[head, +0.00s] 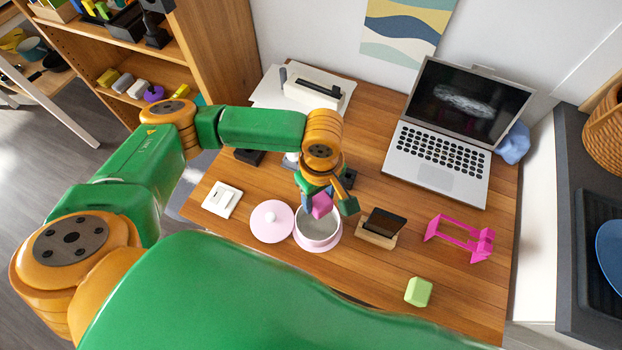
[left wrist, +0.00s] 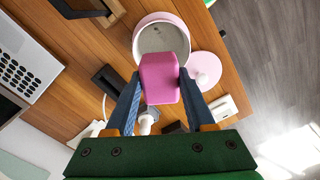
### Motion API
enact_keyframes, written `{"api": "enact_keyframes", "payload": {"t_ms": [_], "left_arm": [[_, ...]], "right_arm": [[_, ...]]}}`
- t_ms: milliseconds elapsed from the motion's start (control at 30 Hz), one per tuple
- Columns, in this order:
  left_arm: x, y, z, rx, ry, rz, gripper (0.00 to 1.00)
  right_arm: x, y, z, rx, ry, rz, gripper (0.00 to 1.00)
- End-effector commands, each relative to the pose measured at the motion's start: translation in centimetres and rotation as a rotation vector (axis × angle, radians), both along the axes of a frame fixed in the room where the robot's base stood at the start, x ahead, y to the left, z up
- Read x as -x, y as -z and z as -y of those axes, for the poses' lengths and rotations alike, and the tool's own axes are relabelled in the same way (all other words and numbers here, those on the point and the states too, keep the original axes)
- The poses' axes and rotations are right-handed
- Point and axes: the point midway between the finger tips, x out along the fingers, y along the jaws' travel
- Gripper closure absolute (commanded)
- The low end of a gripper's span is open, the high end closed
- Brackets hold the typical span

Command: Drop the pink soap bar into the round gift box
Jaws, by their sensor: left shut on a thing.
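The pink soap bar (head: 321,205) is held between the fingers of my left gripper (head: 318,200), which is shut on it. It also shows in the left wrist view (left wrist: 160,78), between the two blue fingertips. The round gift box (head: 317,238) is pink with a grey inside and stands open on the desk. In the head view the soap is above the back part of the box opening; in the left wrist view the box (left wrist: 161,35) lies just beyond the soap. The pink round lid (head: 271,222) lies on the desk left of the box. My right gripper is not in view.
A wooden stand with a dark device (head: 379,227) is right of the box. A green block (head: 418,292), a magenta frame (head: 462,239), a laptop (head: 445,135) and a white switch plate (head: 222,199) are also on the wooden desk (head: 385,290).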

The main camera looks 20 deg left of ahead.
Motion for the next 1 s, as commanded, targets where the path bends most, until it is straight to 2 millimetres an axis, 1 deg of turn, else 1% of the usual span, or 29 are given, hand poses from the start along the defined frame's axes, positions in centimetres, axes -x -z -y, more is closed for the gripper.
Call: {"api": "enact_keyframes", "payload": {"t_ms": [233,367,400,500,800,1000], "left_arm": [[0.0,-0.2,0.0,0.000,0.001,0.000,1.00],[0.1,-0.7,0.0,0.000,0.000,-0.002,1.00],[0.1,0.7,0.1,0.001,0.001,-0.003,1.00],[0.1,2.7,0.0,-0.001,0.001,-0.003,1.00],[0.1,7.8,0.1,0.001,0.002,-0.002,1.00],[0.1,10.7,0.1,0.000,0.001,0.000,1.00]], "right_arm": [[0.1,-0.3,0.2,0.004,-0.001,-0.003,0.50],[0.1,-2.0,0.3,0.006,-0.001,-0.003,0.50],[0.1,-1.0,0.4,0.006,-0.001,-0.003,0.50],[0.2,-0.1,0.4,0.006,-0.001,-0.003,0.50],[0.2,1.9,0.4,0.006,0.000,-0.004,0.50],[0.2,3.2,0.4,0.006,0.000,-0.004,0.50]]}}
